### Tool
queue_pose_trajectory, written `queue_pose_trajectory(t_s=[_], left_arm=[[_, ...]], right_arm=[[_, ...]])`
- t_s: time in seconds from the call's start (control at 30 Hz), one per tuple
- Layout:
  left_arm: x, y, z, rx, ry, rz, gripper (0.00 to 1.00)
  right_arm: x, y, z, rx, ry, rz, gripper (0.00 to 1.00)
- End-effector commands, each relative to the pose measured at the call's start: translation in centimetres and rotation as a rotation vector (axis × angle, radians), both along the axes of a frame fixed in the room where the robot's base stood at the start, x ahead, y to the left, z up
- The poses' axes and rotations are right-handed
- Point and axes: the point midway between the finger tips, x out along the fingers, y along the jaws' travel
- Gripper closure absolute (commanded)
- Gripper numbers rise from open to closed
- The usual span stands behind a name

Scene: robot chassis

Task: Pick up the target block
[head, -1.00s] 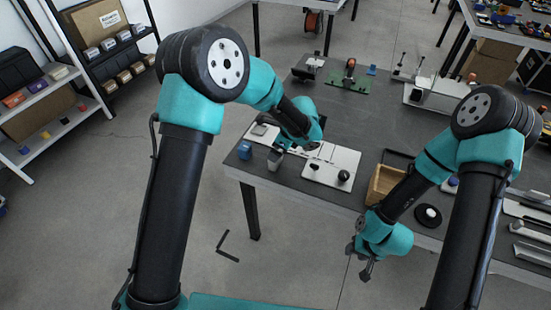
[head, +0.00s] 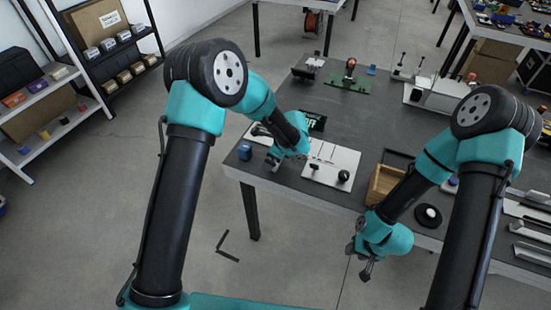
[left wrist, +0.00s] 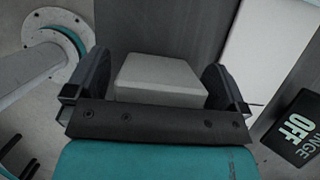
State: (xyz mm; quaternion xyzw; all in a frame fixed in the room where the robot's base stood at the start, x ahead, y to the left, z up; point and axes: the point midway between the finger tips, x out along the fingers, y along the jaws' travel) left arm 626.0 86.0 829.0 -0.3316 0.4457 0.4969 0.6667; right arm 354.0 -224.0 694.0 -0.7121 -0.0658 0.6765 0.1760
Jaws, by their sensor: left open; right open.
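A pale grey block (left wrist: 160,75) shows in the left wrist view, in the space between the fingers of my left gripper (left wrist: 156,82). The fingers stand on either side of it; contact cannot be told. In the head view my left gripper (head: 272,162) is low at the table's near left corner, and the grey block is hard to make out there. A blue block (head: 245,152) sits just left of that gripper. Nothing marks which block is the target. My right gripper (head: 359,261) is open and empty in front of the table's near edge.
A white board (head: 331,165) with black knobs lies right of my left gripper on the dark table (head: 330,118). A black sign (head: 313,120) is behind it. A wooden box (head: 385,185) and a round black piece (head: 428,215) lie further right. The table's middle is mostly clear.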

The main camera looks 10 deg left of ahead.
Motion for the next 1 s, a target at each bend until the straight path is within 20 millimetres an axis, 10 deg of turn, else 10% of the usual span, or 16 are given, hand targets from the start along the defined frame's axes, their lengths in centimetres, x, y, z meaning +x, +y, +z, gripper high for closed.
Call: queue_pose_trajectory(t_s=[0.43, 1.0], left_arm=[[0.02, -0.03, 0.03, 0.0, -0.001, -0.001, 0.0], [0.02, -0.04, 0.04, 0.0, -0.001, -0.001, 0.55]], right_arm=[[0.0, 0.0, 0.0, 0.0, 0.0, 0.0, 0.57], [0.0, 0.0, 0.0, 0.0, 0.0, 0.0, 0.57]])
